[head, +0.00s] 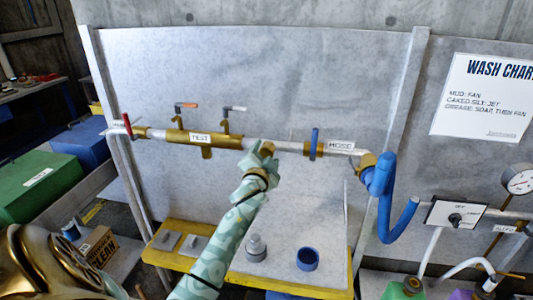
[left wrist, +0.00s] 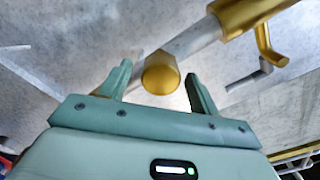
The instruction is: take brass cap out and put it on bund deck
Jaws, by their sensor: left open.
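The brass cap (left wrist: 160,74) is a short round brass piece on the grey pipe (left wrist: 190,38), seen end-on in the left wrist view. In the head view the brass cap (head: 267,148) shows at the pipe's middle, partly hidden by my left gripper (head: 259,163). My left gripper (left wrist: 159,78) is open, with one finger on each side of the cap; I cannot tell whether either touches it. The bund deck (head: 290,283) is a grey surface with a yellow edge, below the pipe. My right gripper is not in view.
On the deck stand a grey stepped fitting (head: 256,248), a blue cup (head: 307,259) and two grey plates (head: 180,242). The pipe carries a brass TEST section (head: 200,139), a blue lever (head: 314,143) and a blue hose (head: 384,200) at right. Bare deck shows between the objects.

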